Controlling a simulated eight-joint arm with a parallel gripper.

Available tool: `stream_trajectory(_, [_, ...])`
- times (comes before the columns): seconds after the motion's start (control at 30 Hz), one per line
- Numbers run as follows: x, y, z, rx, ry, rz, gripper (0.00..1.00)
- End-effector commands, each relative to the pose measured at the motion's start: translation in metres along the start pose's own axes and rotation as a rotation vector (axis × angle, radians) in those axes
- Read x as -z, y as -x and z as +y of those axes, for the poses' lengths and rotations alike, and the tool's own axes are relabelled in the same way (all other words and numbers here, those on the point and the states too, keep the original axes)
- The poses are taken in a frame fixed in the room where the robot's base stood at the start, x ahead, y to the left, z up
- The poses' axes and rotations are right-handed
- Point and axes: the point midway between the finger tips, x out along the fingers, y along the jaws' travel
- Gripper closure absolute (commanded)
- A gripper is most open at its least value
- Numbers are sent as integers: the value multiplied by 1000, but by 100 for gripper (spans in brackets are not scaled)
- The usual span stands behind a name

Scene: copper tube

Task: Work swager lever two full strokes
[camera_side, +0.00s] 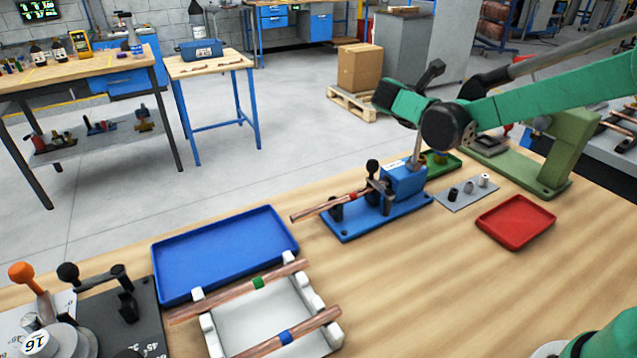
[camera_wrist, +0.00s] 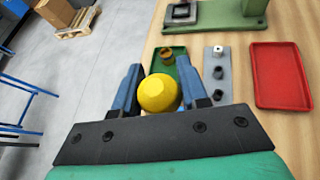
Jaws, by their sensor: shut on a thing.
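The blue swager (camera_side: 404,182) stands on its blue base on the wooden bench in the side view. Its lever (camera_side: 416,150) rises nearly upright from the body, and its top is hidden behind my arm. A copper tube with a red band (camera_side: 322,208) lies in the swager's clamp, sticking out to the left. In the wrist view a yellow knob (camera_wrist: 158,93) sits between the two blue fingers of my gripper (camera_wrist: 159,70), which is shut on it. The side view does not show the fingers clearly.
A green tray (camera_side: 440,164), a grey plate with small dies (camera_side: 467,192) and a red tray (camera_side: 516,222) lie right of the swager. A blue tray (camera_side: 225,252), a white rack with banded copper tubes (camera_side: 265,320) and a lever bender (camera_side: 125,310) are in front left.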

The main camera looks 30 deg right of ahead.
Motion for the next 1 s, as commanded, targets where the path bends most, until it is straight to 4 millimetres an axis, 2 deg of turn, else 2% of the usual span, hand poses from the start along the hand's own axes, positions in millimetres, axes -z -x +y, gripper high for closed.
stream_trajectory(0.4, [-5, -32, -10, -1, -86, 296, 100])
stream_trajectory(0.7, [-4, -42, -13, -1, -82, 292, 100])
stream_trajectory(1.0, [-3, -44, -14, 0, -81, 292, 100])
